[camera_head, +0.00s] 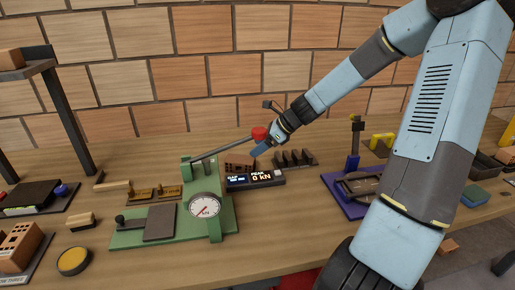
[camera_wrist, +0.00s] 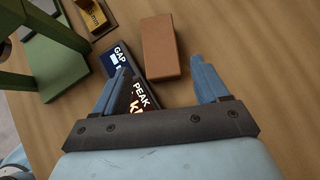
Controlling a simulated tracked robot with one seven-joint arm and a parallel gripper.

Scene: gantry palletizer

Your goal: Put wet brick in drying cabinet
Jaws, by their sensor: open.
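A plain reddish-brown brick (camera_wrist: 158,45) lies on the wooden bench in the wrist view, just beyond my fingertips. In the head view a reddish brick (camera_head: 238,161) shows behind the display box. I cannot tell from its look whether it is wet. My gripper (camera_head: 259,150) is low over the bench beside this brick. In the wrist view my gripper (camera_wrist: 160,78) is open and empty, its two blue fingers spread about the brick's near end, not closed on it. I cannot make out a drying cabinet in either view.
A display box (camera_head: 256,180) reading 0 kN is close to my fingers. The green press (camera_head: 187,210) with a gauge and red-knobbed lever stands left. A dark slotted rack (camera_head: 295,158) is right of the brick, and a blue fixture (camera_head: 345,205) stands farther right. The front bench is partly clear.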

